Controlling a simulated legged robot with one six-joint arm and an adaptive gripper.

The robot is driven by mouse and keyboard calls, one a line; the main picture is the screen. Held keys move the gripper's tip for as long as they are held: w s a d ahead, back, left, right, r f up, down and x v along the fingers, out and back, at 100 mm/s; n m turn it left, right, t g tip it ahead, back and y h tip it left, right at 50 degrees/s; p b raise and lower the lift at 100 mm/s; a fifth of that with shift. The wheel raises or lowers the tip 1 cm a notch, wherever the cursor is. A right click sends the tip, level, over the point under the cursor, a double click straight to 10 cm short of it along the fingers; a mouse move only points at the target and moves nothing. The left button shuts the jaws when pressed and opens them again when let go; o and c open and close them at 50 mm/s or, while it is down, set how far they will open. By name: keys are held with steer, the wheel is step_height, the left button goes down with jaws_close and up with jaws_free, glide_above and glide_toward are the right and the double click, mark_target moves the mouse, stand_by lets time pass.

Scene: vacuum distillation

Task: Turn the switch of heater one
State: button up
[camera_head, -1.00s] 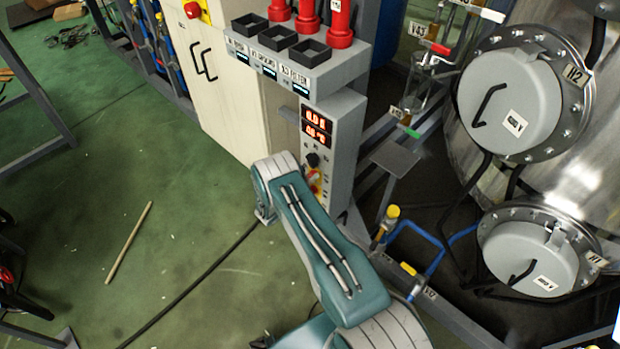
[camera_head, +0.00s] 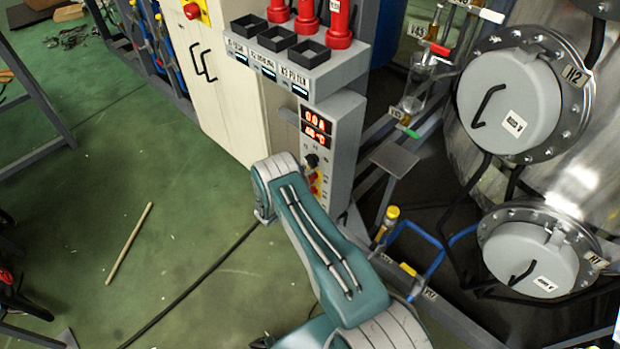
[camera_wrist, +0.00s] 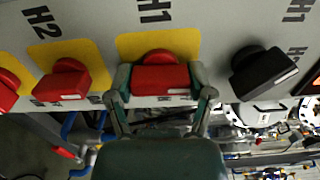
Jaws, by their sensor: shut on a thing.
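The red switch of heater one (camera_wrist: 160,75) sits on a yellow plate marked H1 in the wrist view. My gripper (camera_wrist: 161,84) is shut on this switch, with one finger on each side of it. The white mark on the switch lies along its lower edge, pointing sideways in the picture. In the head view the grey control box (camera_head: 346,130) shows two lit red readouts. There my arm reaches towards the box's lower part, and my gripper is hidden behind the arm.
A second red switch (camera_wrist: 62,82) on a yellow plate marked H2 is left of my gripper. A black knob (camera_wrist: 262,72) is close on the right. In the head view, a yellow-topped valve (camera_head: 390,215) and blue pipes stand right of my arm.

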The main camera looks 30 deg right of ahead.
steer(key=shift+a+f+n, duration=0.15)
steer(key=shift+n, duration=0.25)
steer(key=o, duration=1.1)
steer(key=v, duration=1.2)
